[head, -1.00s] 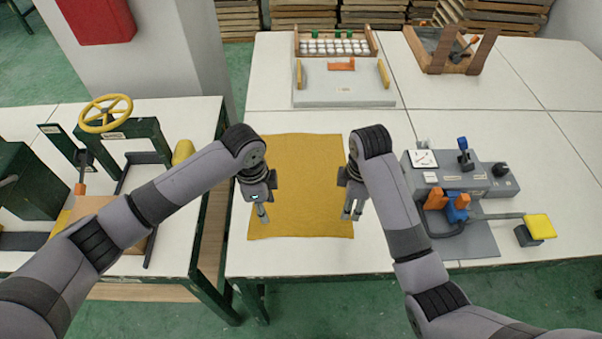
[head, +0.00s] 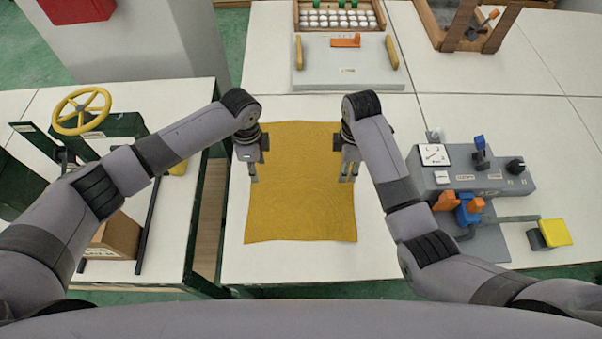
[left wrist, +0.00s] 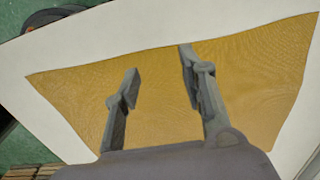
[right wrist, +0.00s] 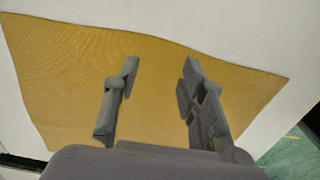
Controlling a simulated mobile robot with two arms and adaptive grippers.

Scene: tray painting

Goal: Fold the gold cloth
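The gold cloth (head: 300,205) lies flat and spread out on the white table, in the middle of the head view. It also fills much of the left wrist view (left wrist: 160,100) and the right wrist view (right wrist: 150,85). My left gripper (head: 254,179) is over the cloth's left edge, and its two fingers (left wrist: 155,75) stand apart with nothing between them. My right gripper (head: 349,178) is over the cloth's right edge, with its fingers (right wrist: 160,75) also apart and empty. Both grippers appear to be above the cloth, not holding it.
A grey control box (head: 500,180) with levers and a yellow pad (head: 555,232) stand right of the cloth. A grey board with yellow handles (head: 345,70) lies behind it. A separate table with a yellow handwheel (head: 80,110) is at left, across a gap.

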